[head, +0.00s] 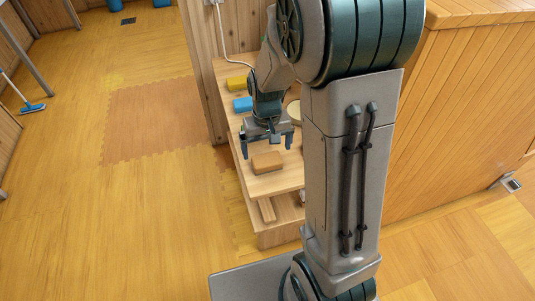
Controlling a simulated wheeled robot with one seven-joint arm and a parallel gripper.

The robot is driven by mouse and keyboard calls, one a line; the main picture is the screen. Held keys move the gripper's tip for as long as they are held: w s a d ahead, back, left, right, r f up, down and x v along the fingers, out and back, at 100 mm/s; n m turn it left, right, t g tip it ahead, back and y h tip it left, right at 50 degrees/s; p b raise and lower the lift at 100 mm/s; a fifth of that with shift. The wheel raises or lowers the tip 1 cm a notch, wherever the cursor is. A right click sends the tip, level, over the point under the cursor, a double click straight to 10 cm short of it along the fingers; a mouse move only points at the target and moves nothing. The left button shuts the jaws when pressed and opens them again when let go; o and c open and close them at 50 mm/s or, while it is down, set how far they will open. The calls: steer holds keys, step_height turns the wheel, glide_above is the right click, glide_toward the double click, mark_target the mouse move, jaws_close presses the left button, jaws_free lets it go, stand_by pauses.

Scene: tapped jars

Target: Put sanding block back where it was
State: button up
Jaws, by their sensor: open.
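A brown block (267,162), which looks like the sanding block, lies on the top of a low wooden shelf unit (280,184), near its front end. My gripper (267,150) is open and points down just above and behind the block, with its fingers apart. I cannot tell whether the fingers touch it. My own arm hides the right part of the shelf.
A yellow block (237,83) and a blue block (243,104) lie farther back on the shelf. A pale round thing (294,112) is partly hidden by my arm. A wooden piece (267,210) shows on the lower level. The floor at left is open.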

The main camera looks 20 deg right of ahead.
mark_target(267, 159)
step_height(267, 159, up, 6)
steer(key=s+r+t, duration=0.2)
steer(key=s+r, duration=0.5)
steer(key=s, duration=0.6)
steer(key=shift+s+r+p, duration=0.15)
steer(key=shift+s+p, duration=0.15)
steer(key=shift+s, duration=0.1)
stand_by(0.6)
